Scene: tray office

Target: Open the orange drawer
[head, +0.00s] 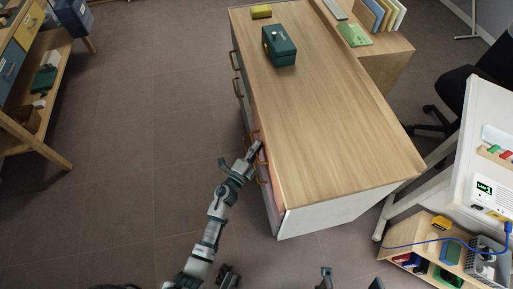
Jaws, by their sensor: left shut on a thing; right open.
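The orange drawer (276,187) is a pale orange front on the left side of the long wooden-topped cabinet, towards its near end. Bronze handles stick out along that side. My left gripper (256,149) reaches up from the bottom of the head view and is shut on a bronze handle (262,160) at the orange front. The fingers hide part of the handle. The front looks about flush with the cabinet, with no clear gap. My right gripper (351,279) is open and empty at the bottom edge, with only its fingertips in view.
The cabinet top (330,140) holds a dark green box (279,46) and a yellow block (261,12). A white desk (482,150) and a low shelf (425,250) stand at the right. A wooden shelf (40,110) stands at the left. The floor left of the cabinet is clear.

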